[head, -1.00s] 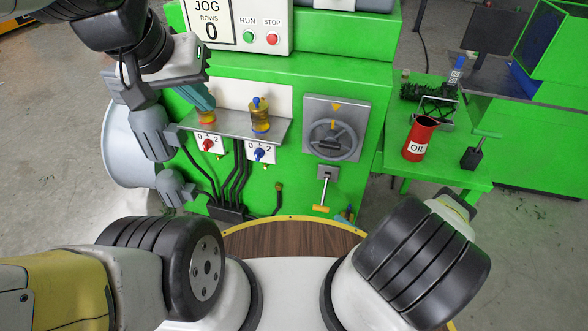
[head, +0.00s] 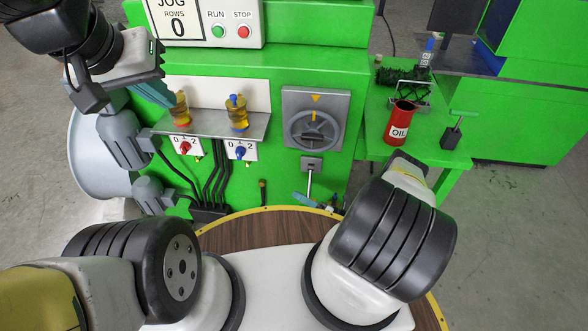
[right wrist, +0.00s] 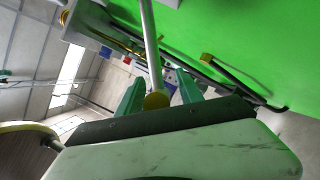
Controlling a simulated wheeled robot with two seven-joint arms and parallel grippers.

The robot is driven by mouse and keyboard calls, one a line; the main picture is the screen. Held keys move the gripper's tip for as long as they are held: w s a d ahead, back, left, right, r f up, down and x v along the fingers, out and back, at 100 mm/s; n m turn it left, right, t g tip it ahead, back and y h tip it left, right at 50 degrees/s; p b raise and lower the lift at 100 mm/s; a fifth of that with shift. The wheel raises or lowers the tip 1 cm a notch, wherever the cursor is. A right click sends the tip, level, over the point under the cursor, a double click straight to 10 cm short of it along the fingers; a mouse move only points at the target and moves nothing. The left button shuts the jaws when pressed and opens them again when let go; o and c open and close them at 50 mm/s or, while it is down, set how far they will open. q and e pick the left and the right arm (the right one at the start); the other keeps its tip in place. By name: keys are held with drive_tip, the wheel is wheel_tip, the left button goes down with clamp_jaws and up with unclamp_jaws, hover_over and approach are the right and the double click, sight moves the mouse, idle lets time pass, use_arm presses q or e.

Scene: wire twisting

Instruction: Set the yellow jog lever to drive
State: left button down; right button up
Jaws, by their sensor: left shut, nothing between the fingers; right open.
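The jog lever's thin metal rod (head: 309,182) hangs down from a small grey plate on the green machine, below the round dial. In the head view its yellow end is hidden or unclear beside my right gripper's teal fingertip (head: 300,197). In the right wrist view the rod runs down to the yellow end (right wrist: 157,101), which sits between the two teal fingers of my open right gripper (right wrist: 160,77). I cannot tell whether a finger touches it. My left gripper (head: 163,99) is shut and empty, close to the left yellow oiler (head: 181,112).
A second yellow oiler (head: 238,113) stands on the grey shelf above red (head: 185,148) and blue (head: 240,152) selector knobs. The grey dial (head: 314,128) is above the lever. A red oil can (head: 401,124) stands on the green side table. Black cables hang left of the lever.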

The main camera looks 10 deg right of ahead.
clamp_jaws()
idle(1.5)
